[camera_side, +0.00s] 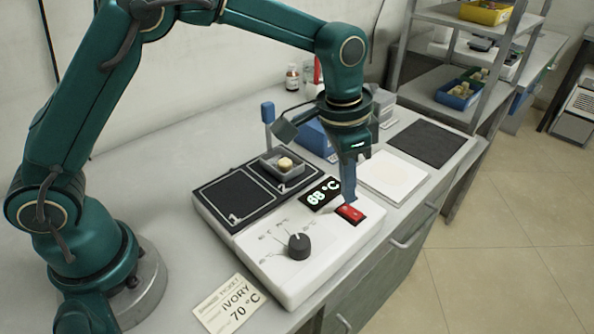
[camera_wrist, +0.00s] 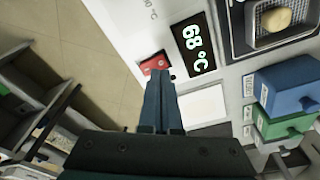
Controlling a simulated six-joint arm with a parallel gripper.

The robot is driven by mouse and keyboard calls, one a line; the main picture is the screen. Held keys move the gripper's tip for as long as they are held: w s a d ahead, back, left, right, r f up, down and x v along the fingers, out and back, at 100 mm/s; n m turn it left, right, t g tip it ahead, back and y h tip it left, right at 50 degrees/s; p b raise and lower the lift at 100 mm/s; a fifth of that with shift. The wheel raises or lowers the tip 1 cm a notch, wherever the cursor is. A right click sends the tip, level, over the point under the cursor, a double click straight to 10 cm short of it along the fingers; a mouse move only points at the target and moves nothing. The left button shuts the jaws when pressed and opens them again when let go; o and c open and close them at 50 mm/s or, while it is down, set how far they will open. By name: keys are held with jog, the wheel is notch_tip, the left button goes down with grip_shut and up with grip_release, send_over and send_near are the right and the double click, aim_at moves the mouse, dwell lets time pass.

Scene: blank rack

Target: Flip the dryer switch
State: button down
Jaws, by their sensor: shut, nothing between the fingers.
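The dryer (camera_side: 290,262) is a white unit with a dark knob (camera_side: 299,246) and a display (camera_side: 320,195) reading 68 °C. Its red rocker switch (camera_side: 350,213) sits on the front right of the panel, and it also shows in the wrist view (camera_wrist: 155,64). My gripper (camera_side: 348,200) is shut and empty, pointing down with its tips at or just above the switch. In the wrist view the closed fingertips (camera_wrist: 160,76) partly cover the switch; I cannot tell whether they touch it.
A small tray (camera_side: 270,168) with a cream-coloured piece (camera_side: 285,163) sits on the dryer's dark rear plate. A paper ticket (camera_side: 230,305) reading "IVORY 70 °C" lies in front. A white pad (camera_side: 393,177) and a dark mat (camera_side: 428,145) lie to the right. Blue and green bins (camera_wrist: 290,85) stand behind.

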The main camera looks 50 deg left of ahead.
jog(key=shift+r, duration=2.55)
notch_tip(320, 180, up, 7)
jog(key=n+t, duration=0.1)
jog(key=t, duration=0.1)
send_over(344, 207)
jog(key=s+a, duration=0.2)
jog(key=a, duration=0.1)
jog(key=s+a+r+n+t, duration=0.1)
jog(key=s+a+r, duration=0.2)
jog(key=s+a, duration=0.15)
jog(key=s+a+f+n, duration=0.1)
jog(key=s+f+n, duration=0.1)
jog(key=s, duration=0.4)
jog(key=s+a+f+n+t, duration=0.1)
jog(key=s+a+f+n, duration=0.1)
jog(key=s+f, duration=0.3)
jog(key=shift+s+a+y, duration=0.3)
jog(key=shift+s+y, duration=0.1)
